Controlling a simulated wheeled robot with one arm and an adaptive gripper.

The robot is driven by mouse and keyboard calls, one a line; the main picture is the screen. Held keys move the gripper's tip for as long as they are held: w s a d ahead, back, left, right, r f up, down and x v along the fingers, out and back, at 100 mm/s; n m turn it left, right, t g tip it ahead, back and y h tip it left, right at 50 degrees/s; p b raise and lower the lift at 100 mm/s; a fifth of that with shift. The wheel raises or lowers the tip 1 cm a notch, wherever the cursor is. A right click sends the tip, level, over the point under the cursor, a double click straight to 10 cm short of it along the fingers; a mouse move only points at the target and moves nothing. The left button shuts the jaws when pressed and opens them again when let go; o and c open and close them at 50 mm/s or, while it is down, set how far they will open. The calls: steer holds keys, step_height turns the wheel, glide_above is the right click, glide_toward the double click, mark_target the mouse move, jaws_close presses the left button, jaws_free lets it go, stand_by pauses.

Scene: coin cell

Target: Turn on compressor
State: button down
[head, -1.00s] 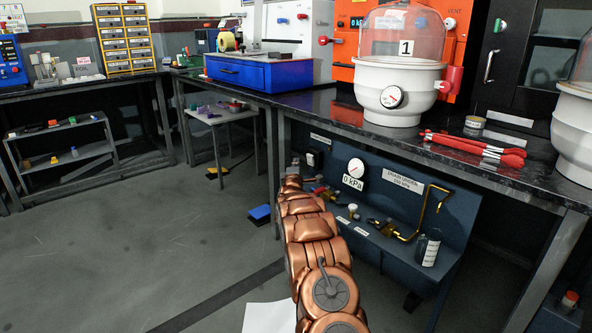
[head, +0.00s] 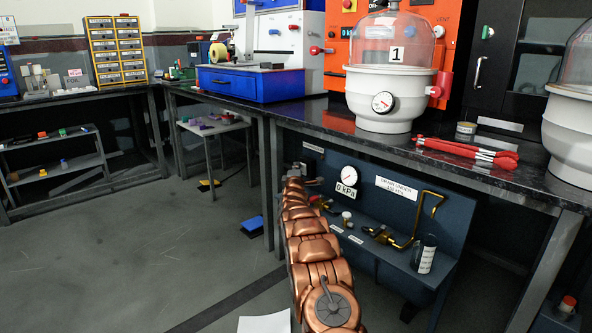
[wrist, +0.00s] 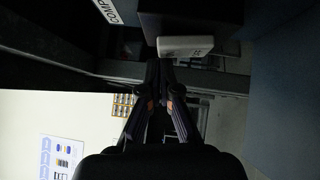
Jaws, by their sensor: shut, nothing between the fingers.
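The compressor panel (head: 415,205) is a blue-grey unit under the bench. Its round gauge (head: 348,175) stands above a label reading 0 kPa. In the wrist view a dark box (wrist: 190,22) carries a white tab or rocker (wrist: 186,46) with small, unreadable print. A white label (wrist: 108,10) beside it begins "COMP". My gripper (wrist: 164,68) is shut and empty, its fingertips close below the white tab in the picture. I cannot tell whether they touch it. In the head view my copper arm reaches the panel's left end and largely hides the gripper.
Brass pipework (head: 425,220) and a dark bottle (head: 424,254) stand on the panel's shelf. The bench top (head: 330,113) overhangs the panel. A white vacuum chamber (head: 390,95) and red-handled tools (head: 465,150) lie above. Open floor (head: 130,255) is to the left.

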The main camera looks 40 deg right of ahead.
steer(key=shift+d+r+m+p, duration=0.15)
steer(key=shift+d+m+p, duration=0.15)
steer(key=shift+p, duration=0.85)
steer(key=shift+a, duration=0.15)
steer(key=s+a+r+p, duration=0.1)
steer(key=s+a+p, duration=0.5)
steer(key=a, duration=0.5)
steer(key=shift+s+r+p, duration=0.35)
steer(key=shift+s+r, duration=0.05)
stand_by(0.4)
